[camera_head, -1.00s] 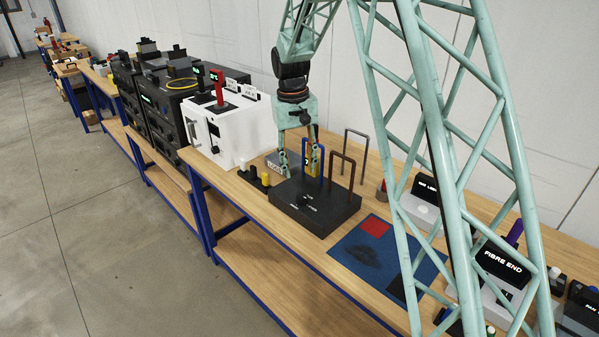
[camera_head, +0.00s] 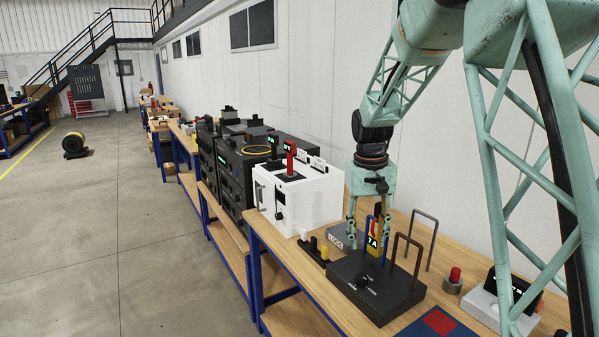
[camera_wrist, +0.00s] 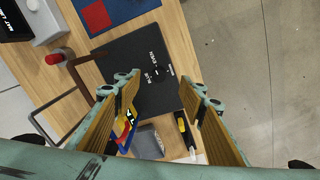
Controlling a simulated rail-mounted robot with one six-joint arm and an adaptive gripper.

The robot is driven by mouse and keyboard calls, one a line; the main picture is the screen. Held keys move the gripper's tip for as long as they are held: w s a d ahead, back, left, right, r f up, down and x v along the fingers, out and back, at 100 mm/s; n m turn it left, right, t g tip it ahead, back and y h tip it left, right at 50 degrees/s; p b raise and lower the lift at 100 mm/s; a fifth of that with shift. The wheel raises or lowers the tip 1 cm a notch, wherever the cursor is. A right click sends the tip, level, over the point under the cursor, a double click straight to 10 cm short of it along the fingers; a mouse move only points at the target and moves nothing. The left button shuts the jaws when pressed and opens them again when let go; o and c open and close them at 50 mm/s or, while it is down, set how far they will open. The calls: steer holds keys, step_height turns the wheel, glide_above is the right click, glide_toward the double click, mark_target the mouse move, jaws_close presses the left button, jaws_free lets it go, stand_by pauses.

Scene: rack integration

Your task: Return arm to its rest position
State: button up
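My gripper (camera_head: 367,243) hangs pointing down above the workbench, at the far left edge of a black box. Its two fingers are well apart and nothing is clamped between them. In the wrist view, my gripper (camera_wrist: 162,90) shows both yellow-padded fingers spread, with the black box (camera_wrist: 140,62) below. A blue, yellow and red piece (camera_wrist: 125,125) shows close beside the left finger; whether they touch I cannot tell.
The black box (camera_head: 375,290) has tall brown (camera_head: 407,243) and blue handles beside it or on it. A grey hoop (camera_head: 423,228) stands behind. A white cabinet (camera_head: 300,195) with a red handle is to the left.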

steer(key=s+r+t+b, duration=0.1)
steer(key=s+r, duration=0.7)
steer(key=s, duration=0.4)
steer(key=s+r+t+b, duration=0.1)
steer(key=s+r, duration=0.6)
steer(key=s, duration=0.6)
steer(key=s+f+t+b, duration=0.1)
steer(key=s+f+b, duration=0.1)
steer(key=s, duration=2.3)
steer(key=shift+d+t+y, duration=0.3)
